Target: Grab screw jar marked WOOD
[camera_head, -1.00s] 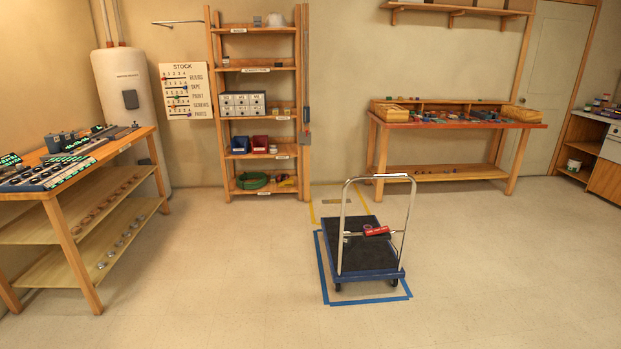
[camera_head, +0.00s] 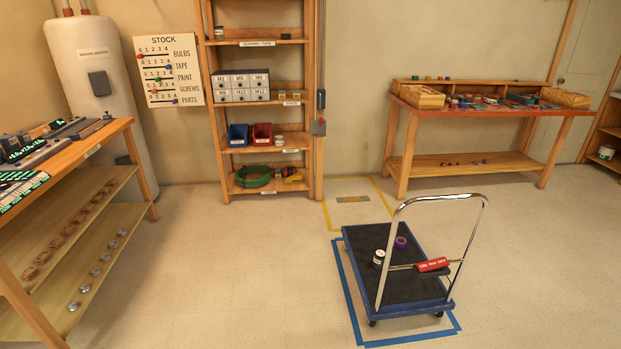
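No label reading WOOD can be made out. A small white jar-like container (camera_head: 379,257) stands on the trolley deck. Another small pale jar (camera_head: 279,141) stands on the shelf unit, right of the red bin. A third jar-like item (camera_head: 219,33) stands on a higher shelf, at its left end. Their markings are too small to read, so I cannot tell which is the screw jar. My gripper is not in view.
A flatbed trolley (camera_head: 400,283) with a chrome handle stands inside blue floor tape, carrying a purple ring (camera_head: 401,242). A wooden shelf unit (camera_head: 317,160) stands at the wall. Workbenches stand left (camera_head: 100,140) and right (camera_head: 470,112). The floor left of the trolley is clear.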

